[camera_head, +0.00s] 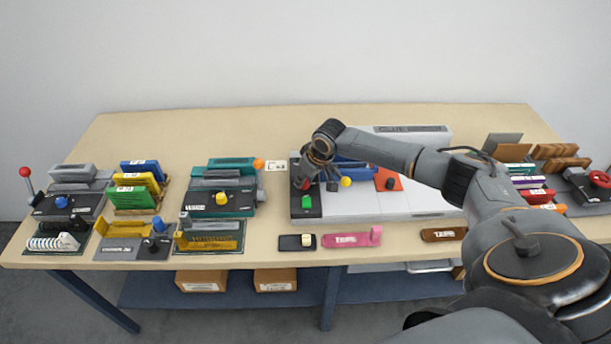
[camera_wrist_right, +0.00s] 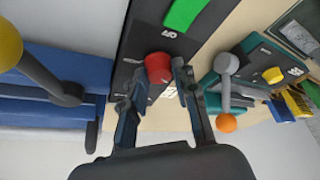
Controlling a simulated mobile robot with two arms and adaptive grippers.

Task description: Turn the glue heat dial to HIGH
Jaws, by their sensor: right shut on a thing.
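A red round knob (camera_wrist_right: 158,66) sits on a dark panel (camera_wrist_right: 135,48) beside a green block. My right gripper (camera_wrist_right: 157,88) is shut on this knob, with a finger on either side of it. In the head view, the right gripper (camera_head: 318,182) is over the left end of the grey machine, and a bit of the red knob (camera_head: 305,184) shows beside the fingers. Small white lettering is on the panel near the knob, too small to read surely. The knob's pointer and setting cannot be made out. My left gripper is not in view.
The green block (camera_head: 306,202) sits just in front of the knob. A yellow ball lever (camera_head: 346,182) and a blue piece (camera_head: 356,170) are close on the right. A teal machine (camera_head: 232,178) stands to the left. Pink (camera_head: 350,239) and black (camera_head: 297,242) pieces lie at the front edge.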

